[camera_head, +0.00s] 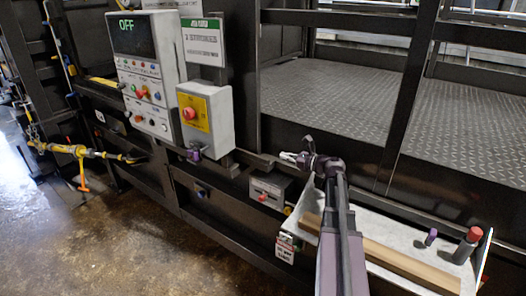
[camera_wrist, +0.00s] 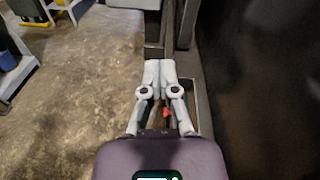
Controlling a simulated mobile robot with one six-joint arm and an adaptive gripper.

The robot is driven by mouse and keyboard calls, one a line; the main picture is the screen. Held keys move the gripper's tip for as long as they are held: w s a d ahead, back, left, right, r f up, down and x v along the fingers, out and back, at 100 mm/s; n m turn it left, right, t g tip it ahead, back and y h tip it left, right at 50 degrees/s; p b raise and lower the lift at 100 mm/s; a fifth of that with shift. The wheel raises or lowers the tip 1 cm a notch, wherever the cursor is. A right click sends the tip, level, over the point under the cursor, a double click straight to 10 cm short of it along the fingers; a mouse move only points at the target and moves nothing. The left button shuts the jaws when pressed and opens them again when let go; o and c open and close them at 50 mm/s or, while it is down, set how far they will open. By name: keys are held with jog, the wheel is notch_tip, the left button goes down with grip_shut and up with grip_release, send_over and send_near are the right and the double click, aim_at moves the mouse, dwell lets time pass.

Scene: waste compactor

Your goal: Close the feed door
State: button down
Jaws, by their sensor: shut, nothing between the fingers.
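My gripper (camera_head: 291,157) is at the centre right of the head view, in front of the dark compactor frame, its fingers pointing left. In the wrist view my gripper (camera_wrist: 159,66) has both fingers together, with nothing between the tips. I cannot pick out the feed door for certain. A dark barred frame (camera_head: 408,95) stands in front of the tread-plate floor (camera_head: 330,95) of the compactor opening, right of my gripper. In the wrist view a large dark panel (camera_wrist: 260,70) fills the right side. I see no contact between my gripper and either.
A control panel (camera_head: 146,70) reading OFF and a yellow-faced box with a red button (camera_head: 189,113) are on the left. A grey box with a red knob (camera_head: 263,197) is below my gripper. A pale shelf (camera_head: 400,235) holds a wooden strip (camera_head: 400,263). Concrete floor (camera_head: 120,240) is open at lower left.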

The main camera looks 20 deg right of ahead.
aim_at(259, 140)
jog(key=d, duration=0.1)
jog(key=d+m+t, duration=0.1)
jog(key=d+m, duration=0.1)
jog(key=shift+d+r, duration=0.3)
jog(key=shift+a, duration=0.1)
jog(key=x, duration=1.4)
jog(key=shift+r, duration=0.15)
jog(key=shift+w+d, duration=0.15)
jog(key=shift+d, duration=0.1)
